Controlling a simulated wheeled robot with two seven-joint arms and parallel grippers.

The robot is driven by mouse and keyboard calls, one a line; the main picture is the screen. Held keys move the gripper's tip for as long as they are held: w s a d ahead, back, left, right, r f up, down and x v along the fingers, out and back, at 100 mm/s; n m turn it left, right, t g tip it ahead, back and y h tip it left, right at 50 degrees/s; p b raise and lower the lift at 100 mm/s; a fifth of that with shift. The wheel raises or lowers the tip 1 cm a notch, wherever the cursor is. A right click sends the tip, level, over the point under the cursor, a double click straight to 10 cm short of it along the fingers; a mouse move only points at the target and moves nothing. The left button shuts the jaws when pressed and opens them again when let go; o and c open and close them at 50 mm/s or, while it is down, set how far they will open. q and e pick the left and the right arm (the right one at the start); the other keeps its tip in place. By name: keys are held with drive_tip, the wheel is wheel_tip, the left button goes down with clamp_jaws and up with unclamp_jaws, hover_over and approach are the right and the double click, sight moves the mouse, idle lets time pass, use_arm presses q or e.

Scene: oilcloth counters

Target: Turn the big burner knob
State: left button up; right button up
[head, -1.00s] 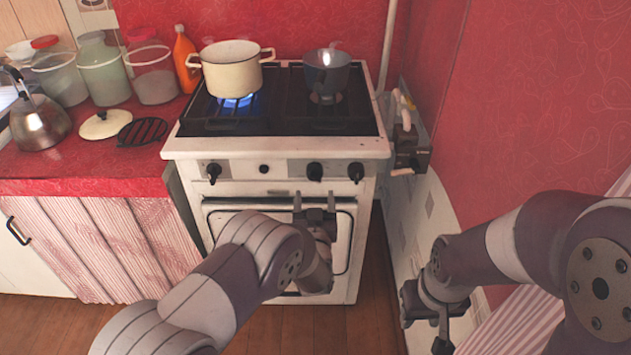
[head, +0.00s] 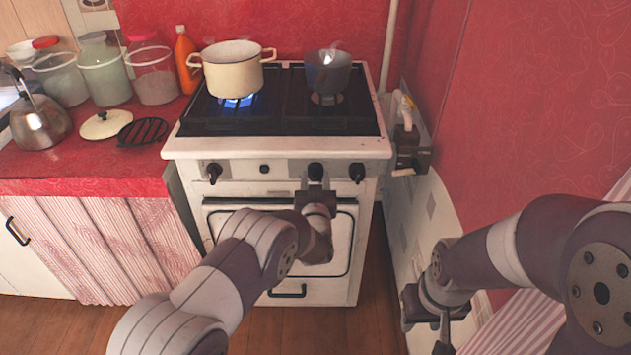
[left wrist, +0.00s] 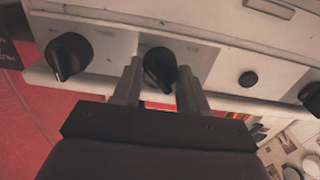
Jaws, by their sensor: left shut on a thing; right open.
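The white stove front carries a row of black knobs. The middle knob (head: 315,171) sits between the fingers of my left gripper (head: 316,183), which is shut on it. In the left wrist view the same knob (left wrist: 160,68) shows between the two fingers (left wrist: 160,85). Another knob (head: 356,172) is just to its right and one (head: 213,172) is at the far left. No label shows which knob is the big burner's. My right gripper (head: 440,338) is open and empty, low at the right, away from the stove.
A cream pot (head: 232,76) stands over a lit blue flame at the left burner. A dark pot (head: 328,75) stands on the right burner. A red wall (head: 540,100) closes in the right side; a kettle (head: 40,122) and jars are left.

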use_arm(q)
drive_tip(key=shift+f, duration=0.1)
drive_tip(key=n+b, duration=0.3)
drive_tip(key=n, duration=0.1)
drive_tip(key=shift+f+n, duration=0.1)
drive_tip(key=shift+n, duration=0.3)
drive_tip(key=n+b, duration=0.4)
drive_tip(key=n, duration=0.1)
drive_tip(key=shift+d, duration=0.1)
drive_tip(key=n+b, duration=1.4)
drive_tip(key=b, duration=0.3)
drive_tip(key=shift+n, duration=0.3)
drive_tip(key=shift+r+n+b, duration=0.25)
drive_tip(key=shift+n+b, duration=1.05)
drive_tip(key=shift+b, duration=0.1)
drive_tip(key=o, duration=1.1)
drive_tip(key=shift+c, duration=0.2)
drive_tip(key=shift+r, duration=0.1)
